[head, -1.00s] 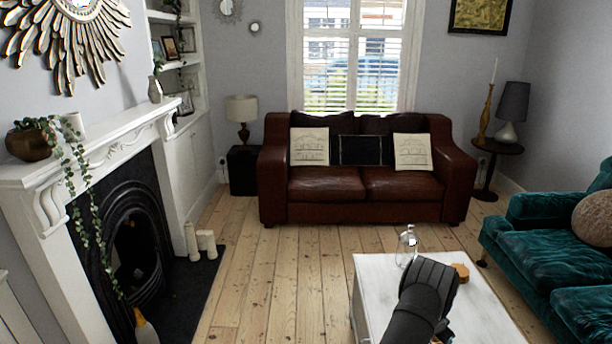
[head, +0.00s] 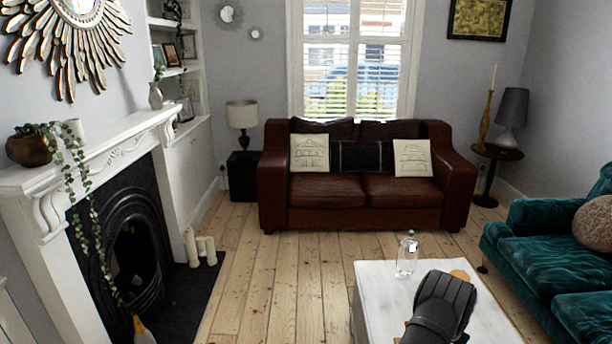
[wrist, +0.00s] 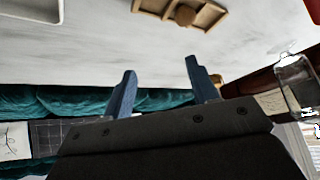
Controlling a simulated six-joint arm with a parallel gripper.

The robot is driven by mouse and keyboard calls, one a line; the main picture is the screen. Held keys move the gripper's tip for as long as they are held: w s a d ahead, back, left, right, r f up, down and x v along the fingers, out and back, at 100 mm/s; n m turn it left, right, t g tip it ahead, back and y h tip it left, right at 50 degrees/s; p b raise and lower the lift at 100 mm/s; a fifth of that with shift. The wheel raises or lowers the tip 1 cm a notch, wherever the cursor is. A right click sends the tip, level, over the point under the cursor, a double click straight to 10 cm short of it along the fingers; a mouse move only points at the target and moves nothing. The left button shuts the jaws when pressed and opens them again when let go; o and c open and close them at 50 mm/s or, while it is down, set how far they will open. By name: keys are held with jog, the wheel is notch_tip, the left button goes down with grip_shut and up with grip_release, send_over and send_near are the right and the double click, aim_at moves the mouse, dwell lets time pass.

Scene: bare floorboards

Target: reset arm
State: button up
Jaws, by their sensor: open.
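My gripper (wrist: 162,90) shows in the wrist view with its two blue fingers spread apart and nothing between them. In the head view my dark arm reaches over the white coffee table, and the fingers are hidden there. The wrist view looks across the pale table top, with the teal sofa (wrist: 60,102) beyond the fingers.
A clear glass bottle (head: 407,254) stands on the white coffee table (head: 380,292), left of my arm. A wooden item (head: 460,275) lies partly hidden behind my arm; a wooden tray (wrist: 205,15) shows in the wrist view. Bare floorboards (head: 290,270) lie left of the table.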

jog(key=shift+d, duration=0.35)
jog(key=shift+d+r+n, duration=0.1)
jog(key=shift+n, duration=0.2)
jog(key=shift+o, duration=0.3)
